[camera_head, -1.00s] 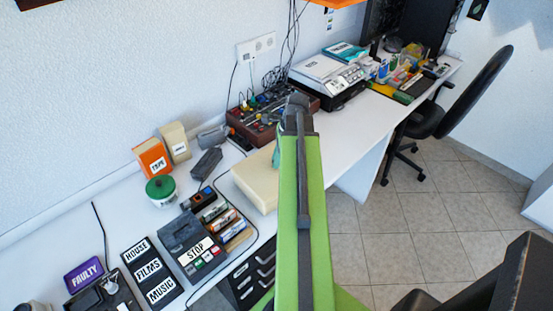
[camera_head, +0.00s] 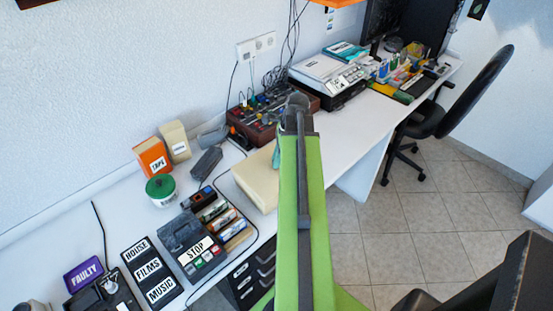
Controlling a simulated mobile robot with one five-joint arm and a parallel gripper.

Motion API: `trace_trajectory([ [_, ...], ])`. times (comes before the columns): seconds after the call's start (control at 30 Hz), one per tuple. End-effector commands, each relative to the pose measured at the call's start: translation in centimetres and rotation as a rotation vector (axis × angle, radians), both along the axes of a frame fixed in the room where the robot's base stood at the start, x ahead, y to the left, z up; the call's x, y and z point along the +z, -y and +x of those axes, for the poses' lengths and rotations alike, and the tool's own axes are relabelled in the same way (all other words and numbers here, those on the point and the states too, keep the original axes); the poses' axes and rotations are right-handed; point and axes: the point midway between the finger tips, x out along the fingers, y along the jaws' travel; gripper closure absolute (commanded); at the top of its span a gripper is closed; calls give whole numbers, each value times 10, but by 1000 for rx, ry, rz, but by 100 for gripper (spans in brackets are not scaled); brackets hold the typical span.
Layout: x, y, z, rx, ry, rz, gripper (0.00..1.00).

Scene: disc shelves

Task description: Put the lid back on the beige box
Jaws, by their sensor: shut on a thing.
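A large beige box-like thing (camera_head: 256,182) is at the front edge of the desk, left of my green arm. My arm covers its right side, and I cannot tell whether it is the box, the lid or both together. My arm reaches forward over the desk edge to a grey wrist part (camera_head: 297,103). The jaws are hidden behind the arm, so I see neither them nor anything between them. A small teal patch (camera_head: 276,156) shows at the arm's left edge; I cannot tell what it is.
A smaller beige carton (camera_head: 175,142), an orange box (camera_head: 152,158) and a green-lidded tub (camera_head: 160,190) stand along the wall. A control panel (camera_head: 195,245) lies left of the big beige thing. A mixer (camera_head: 262,118) is behind it.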

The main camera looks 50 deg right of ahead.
Motion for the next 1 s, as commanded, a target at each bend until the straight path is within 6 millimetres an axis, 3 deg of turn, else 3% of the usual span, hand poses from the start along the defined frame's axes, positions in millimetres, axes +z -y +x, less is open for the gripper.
trace_trajectory([
  [0.4,0,0,0,0,0,0,100],
  [0.43,0,0,0,0,0,0,77],
  [0.6,0,0,0,-1,0,0,55],
  [0.83,0,0,0,-1,0,0,53],
  [1.0,-1,0,0,-1,0,0,32],
])
